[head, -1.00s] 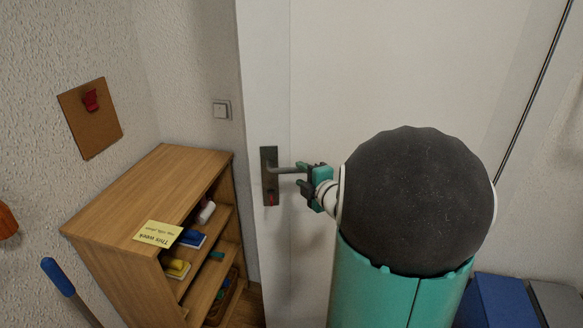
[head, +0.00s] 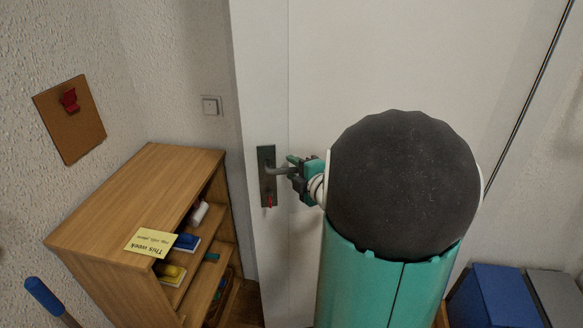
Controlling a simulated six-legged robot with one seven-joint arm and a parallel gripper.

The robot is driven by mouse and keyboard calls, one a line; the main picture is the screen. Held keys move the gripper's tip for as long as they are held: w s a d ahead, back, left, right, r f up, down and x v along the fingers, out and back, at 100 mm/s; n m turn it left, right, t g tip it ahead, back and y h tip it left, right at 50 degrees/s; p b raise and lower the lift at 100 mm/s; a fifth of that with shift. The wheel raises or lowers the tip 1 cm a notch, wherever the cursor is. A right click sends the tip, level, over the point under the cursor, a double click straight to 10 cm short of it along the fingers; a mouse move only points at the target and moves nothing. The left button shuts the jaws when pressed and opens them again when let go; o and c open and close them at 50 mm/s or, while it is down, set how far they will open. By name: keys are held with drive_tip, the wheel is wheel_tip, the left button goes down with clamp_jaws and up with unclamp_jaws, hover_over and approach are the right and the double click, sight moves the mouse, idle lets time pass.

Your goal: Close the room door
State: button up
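The white room door (head: 345,60) fills the middle of the head view, its left edge beside the wall and shelf. Its lever handle (head: 277,171) sticks out to the right from a dark plate with a red spot at its lower end. My gripper (head: 293,170) is at the handle's free end, its green and dark fingers around or beside the lever. Whether the fingers press on the lever cannot be told at this size. My dark round arm joint and green link hide much of the door's right and lower part.
A wooden shelf (head: 130,190) with a yellow note (head: 151,241) and several erasers stands left of the door. A blue-handled pole (head: 45,296) is at the lower left. A blue box (head: 497,293) and a grey box (head: 556,296) sit at the lower right.

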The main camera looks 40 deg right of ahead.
drive_tip(key=shift+s+r, duration=0.15)
drive_tip(key=shift+s, duration=0.3)
drive_tip(key=shift+w+f, duration=0.2)
drive_tip(key=shift+w, duration=0.2)
drive_tip(key=shift+s+r, duration=0.1)
drive_tip(key=shift+s, duration=0.2)
drive_tip(key=shift+c, duration=0.9)
drive_tip(key=c, duration=0.4)
drive_tip(key=shift+w, duration=0.15)
clamp_jaws()
drive_tip(key=shift+w+d, duration=0.25)
drive_tip(key=shift+w, duration=0.05)
drive_tip(key=w+d+m+g+h, duration=0.1)
drive_tip(key=w+d+m+h, duration=0.3)
drive_tip(key=w+d, duration=1.2)
drive_tip(key=shift+w+d+r+g+h, duration=0.15)
drive_tip(key=shift+w+d+g+h, duration=0.2)
drive_tip(key=shift+w+h, duration=1.15)
